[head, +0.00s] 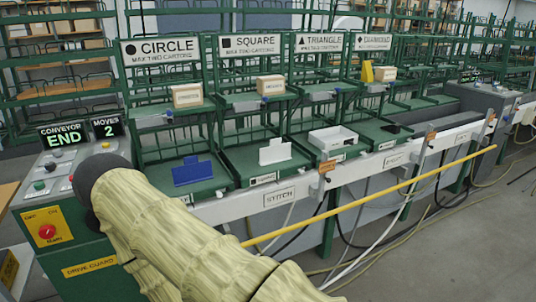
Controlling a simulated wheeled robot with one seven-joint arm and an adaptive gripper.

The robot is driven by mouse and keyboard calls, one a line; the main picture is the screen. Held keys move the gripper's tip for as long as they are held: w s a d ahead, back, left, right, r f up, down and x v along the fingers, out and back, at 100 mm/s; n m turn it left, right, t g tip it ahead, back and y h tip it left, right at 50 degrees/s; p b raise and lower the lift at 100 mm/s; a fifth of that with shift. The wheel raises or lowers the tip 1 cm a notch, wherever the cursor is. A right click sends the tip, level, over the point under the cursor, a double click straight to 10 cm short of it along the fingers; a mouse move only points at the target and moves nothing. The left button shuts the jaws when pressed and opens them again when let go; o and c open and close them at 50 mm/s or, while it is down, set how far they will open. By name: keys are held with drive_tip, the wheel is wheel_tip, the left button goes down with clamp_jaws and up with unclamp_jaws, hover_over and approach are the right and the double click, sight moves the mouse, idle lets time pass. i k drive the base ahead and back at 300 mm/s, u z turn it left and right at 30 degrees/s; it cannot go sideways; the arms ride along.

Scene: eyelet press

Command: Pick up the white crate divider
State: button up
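A white crate divider (275,153), a thin upright panel with a raised tab, stands on a green shelf tray below the SQUARE sign. A similar blue divider (192,171) stands to its left, below the CIRCLE sign. A shallow white open box (333,139) sits to its right, below the TRIANGLE sign. My arm, in a beige sleeve with a dark rounded joint, crosses the lower left foreground. My gripper is not in the picture, so its state does not show.
Small cartons (187,95) sit on the upper shelves. A small black item (391,128) lies on the right tray. A white rail (278,196) and a yellow bar (400,187) run along the front. A control console (48,228) stands at left. Cables trail on the floor at right.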

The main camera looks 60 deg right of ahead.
sight(277, 152)
drive_tip(key=z, duration=2)
drive_tip(key=k, duration=0.2)
drive_tip(key=z, duration=1)
drive_tip(key=k, duration=1.1)
drive_tip(key=z, duration=0.85)
drive_tip(key=i, duration=0.8)
drive_tip(key=u, duration=0.3)
drive_tip(key=i, duration=1.65)
drive_tip(key=u, duration=1.15)
drive_tip(key=i, duration=1)
drive_tip(key=u, duration=1.55)
drive_tip(key=i, duration=0.55)
drive_tip(key=u, duration=0.4)
